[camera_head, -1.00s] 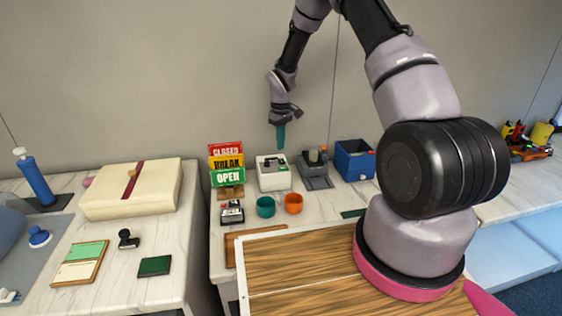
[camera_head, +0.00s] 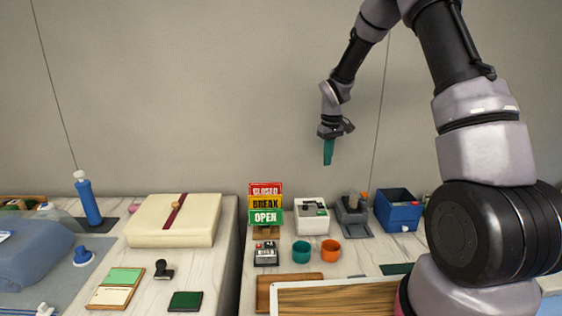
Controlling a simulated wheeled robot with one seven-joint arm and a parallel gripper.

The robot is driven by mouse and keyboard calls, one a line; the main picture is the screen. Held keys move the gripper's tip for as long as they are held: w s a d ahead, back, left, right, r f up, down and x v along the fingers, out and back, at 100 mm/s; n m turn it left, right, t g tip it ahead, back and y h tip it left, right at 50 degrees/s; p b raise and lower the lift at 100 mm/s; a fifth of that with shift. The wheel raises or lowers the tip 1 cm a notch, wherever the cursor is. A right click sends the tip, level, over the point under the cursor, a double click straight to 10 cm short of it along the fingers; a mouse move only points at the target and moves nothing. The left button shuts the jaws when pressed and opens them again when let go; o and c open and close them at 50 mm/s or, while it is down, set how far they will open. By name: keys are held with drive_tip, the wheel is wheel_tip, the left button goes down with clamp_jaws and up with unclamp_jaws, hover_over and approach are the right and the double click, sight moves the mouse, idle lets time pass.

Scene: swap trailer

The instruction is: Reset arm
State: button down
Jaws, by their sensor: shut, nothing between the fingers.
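My arm rises from the right side of the head view, bends over at the top and hangs down toward the middle. My gripper (camera_head: 328,152) is at its end, with teal fingers pointing down. The fingers are together and empty. The gripper hangs in free air in front of the grey wall, above the counter and apart from everything on it. In the picture it lies above the white box (camera_head: 312,217) and the grey device (camera_head: 352,218).
Signs reading CLOSED, BREAK and OPEN (camera_head: 265,205) stand on the counter. Near them are a teal cup (camera_head: 301,252), an orange cup (camera_head: 330,250) and a blue bin (camera_head: 397,212). A cream case (camera_head: 172,222) lies on the left counter. The air around the gripper is clear.

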drive_tip(key=s+d+r+m+t, duration=0.2)
drive_tip(key=s+r, duration=0.5)
drive_tip(key=r, duration=0.4)
drive_tip(key=s+d+r+m+t, duration=0.1)
drive_tip(key=s+r+m, duration=0.1)
drive_tip(key=s+r, duration=0.7)
drive_tip(key=s+r+m+t+y, duration=0.1)
drive_tip(key=s+r, duration=0.3)
drive_tip(key=s, duration=0.4)
drive_tip(key=s+d+r+m+t+y, duration=0.1)
drive_tip(key=s+r+m+t, duration=0.1)
drive_tip(key=s, duration=0.6)
drive_tip(key=shift+s+d+r+m, duration=0.15)
drive_tip(key=shift+s+r+m, duration=0.2)
drive_tip(key=shift+r+m, duration=0.6)
